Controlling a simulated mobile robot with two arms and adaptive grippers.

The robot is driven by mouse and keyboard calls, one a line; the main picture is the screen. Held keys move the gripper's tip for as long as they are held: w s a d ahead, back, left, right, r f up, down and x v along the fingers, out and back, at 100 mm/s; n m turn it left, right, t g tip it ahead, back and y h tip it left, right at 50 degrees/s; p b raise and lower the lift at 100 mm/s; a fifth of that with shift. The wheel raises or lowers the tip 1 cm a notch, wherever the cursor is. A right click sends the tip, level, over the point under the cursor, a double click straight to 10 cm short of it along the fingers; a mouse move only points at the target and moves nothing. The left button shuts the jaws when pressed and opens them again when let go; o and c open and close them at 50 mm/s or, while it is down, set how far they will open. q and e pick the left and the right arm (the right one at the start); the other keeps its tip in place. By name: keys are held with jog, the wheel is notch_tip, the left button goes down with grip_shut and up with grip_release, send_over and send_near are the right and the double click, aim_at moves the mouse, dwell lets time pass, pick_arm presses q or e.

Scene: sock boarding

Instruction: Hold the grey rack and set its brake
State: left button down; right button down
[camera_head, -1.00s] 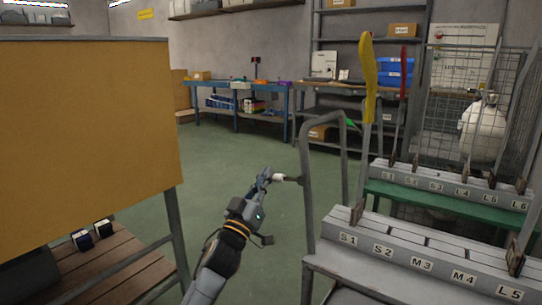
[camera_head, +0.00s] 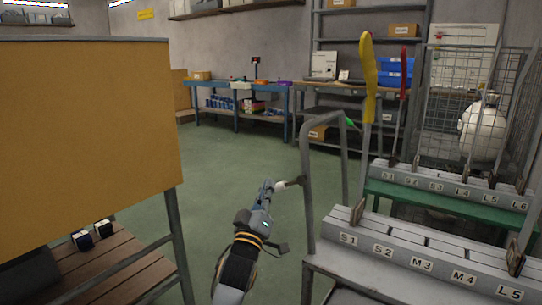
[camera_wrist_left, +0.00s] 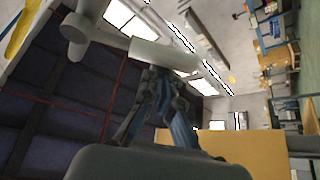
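The grey rack (camera_head: 380,266) stands at the lower right, with slots labelled S1, S2, M3, M4 and L5. Its tall tubular handle frame (camera_head: 308,215) rises at its left side. A short pale-ended lever (camera_head: 281,187) sticks out left from this frame. My left gripper (camera_head: 268,185) is at the lever's pale end, its fingers close together. In the left wrist view the fingers (camera_wrist_left: 160,78) converge at a pale cylinder (camera_wrist_left: 155,53), which hides their tips. They appear closed on it. My right gripper is not in view.
A tan board (camera_head: 85,140) and slatted wooden shelf (camera_head: 125,262) stand at the left. A green rack (camera_head: 400,193) with more slots and a wire cage (camera_head: 450,100) are behind the grey rack. Green floor (camera_head: 225,170) is clear between. Workbenches line the back wall.

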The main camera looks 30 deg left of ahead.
pick_arm(q)
jog(key=s+f, duration=0.1)
jog(key=s, duration=0.8)
jog(key=shift+s+a, duration=0.2)
jog(key=shift+a, duration=0.1)
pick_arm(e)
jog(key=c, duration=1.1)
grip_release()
